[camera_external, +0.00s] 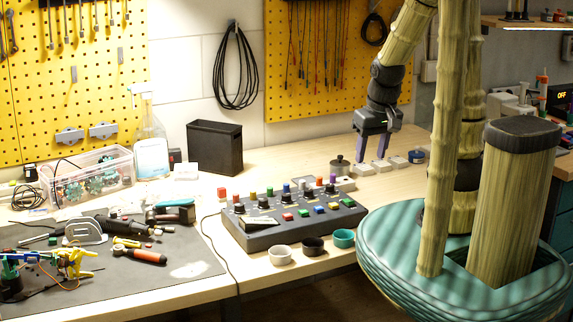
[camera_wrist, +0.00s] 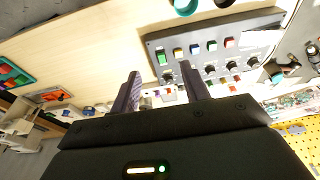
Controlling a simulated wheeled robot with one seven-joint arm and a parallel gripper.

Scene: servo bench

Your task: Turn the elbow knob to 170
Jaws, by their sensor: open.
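The dark grey control panel (camera_external: 262,238) lies on the bench with dark knobs, colored square buttons and colored upright caps. It also shows in the wrist view (camera_wrist: 157,42), turned around, with dark round knobs (camera_wrist: 210,69) in a row. I cannot read any label, so I cannot tell which knob is the elbow knob or its setting. My gripper (camera_external: 372,153) hangs beyond the panel's back right, above small pale blocks on the bench. Its two purple fingers are apart with nothing held. In the wrist view my gripper (camera_wrist: 162,82) points past the panel's edge.
A dark lidded pot (camera_external: 339,167) stands left of my gripper. Three small bowls, white (camera_external: 281,256), black (camera_external: 313,246) and teal (camera_external: 343,238), sit before the panel. A black bin (camera_external: 214,150) stands behind. Tools lie on the dark mat (camera_external: 190,262) at left.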

